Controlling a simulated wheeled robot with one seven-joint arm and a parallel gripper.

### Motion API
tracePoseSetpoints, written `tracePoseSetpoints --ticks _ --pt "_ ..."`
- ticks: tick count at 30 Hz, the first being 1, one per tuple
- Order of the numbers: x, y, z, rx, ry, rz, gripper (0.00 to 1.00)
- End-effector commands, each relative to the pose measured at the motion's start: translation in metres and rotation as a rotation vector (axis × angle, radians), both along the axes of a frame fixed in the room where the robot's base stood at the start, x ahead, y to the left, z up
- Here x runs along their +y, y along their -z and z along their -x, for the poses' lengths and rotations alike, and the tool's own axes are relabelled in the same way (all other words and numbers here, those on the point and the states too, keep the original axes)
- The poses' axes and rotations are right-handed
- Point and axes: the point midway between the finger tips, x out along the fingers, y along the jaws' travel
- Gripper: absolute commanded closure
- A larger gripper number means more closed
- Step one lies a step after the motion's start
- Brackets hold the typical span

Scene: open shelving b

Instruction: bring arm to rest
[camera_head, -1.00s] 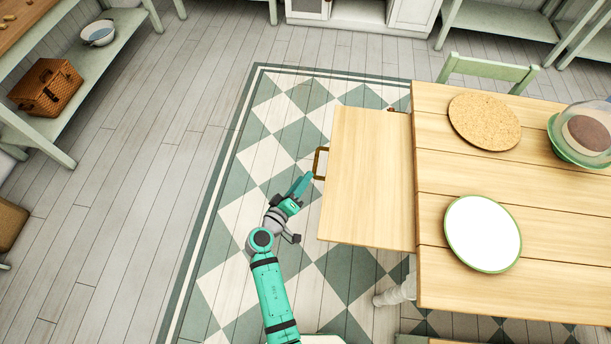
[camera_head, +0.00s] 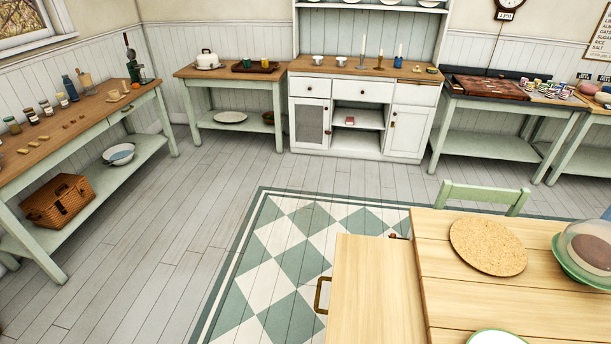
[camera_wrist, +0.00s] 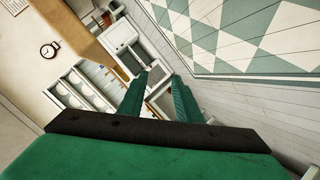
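My gripper (camera_wrist: 159,75) shows in the wrist view. Its two green fingers are apart with nothing between them, so it is open and empty. Beyond the fingers are the white hutch (camera_wrist: 118,35), wall and floor, well away from them. My arm and gripper are out of the head view. In the head view, a pale wooden panel (camera_head: 375,285) with a brass handle (camera_head: 322,295) sticks out from the left side of the table (camera_head: 432,240). The gripper is not seen touching the handle.
On the table are a cork mat (camera_head: 488,246), a domed dish (camera_head: 590,250) and a partly cut-off white plate (camera_head: 495,338). A green chair (camera_head: 482,197) stands behind it. A side shelf (camera_head: 88,112) with a wicker basket (camera_head: 58,200) is at left. The floor between is clear.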

Motion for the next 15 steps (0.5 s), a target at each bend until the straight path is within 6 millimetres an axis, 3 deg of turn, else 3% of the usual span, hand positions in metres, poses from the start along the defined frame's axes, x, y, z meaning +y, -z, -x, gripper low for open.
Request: tracePoseSetpoints --ticks 1,8,15 --pt "0.002 0.003 0.021 0.010 -0.013 -0.045 0.69" --pt "0.011 -0.009 0.098 0.004 -0.068 -0.252 0.69" --pt "0.010 -0.055 0.167 -0.057 -0.084 -0.444 0.69"
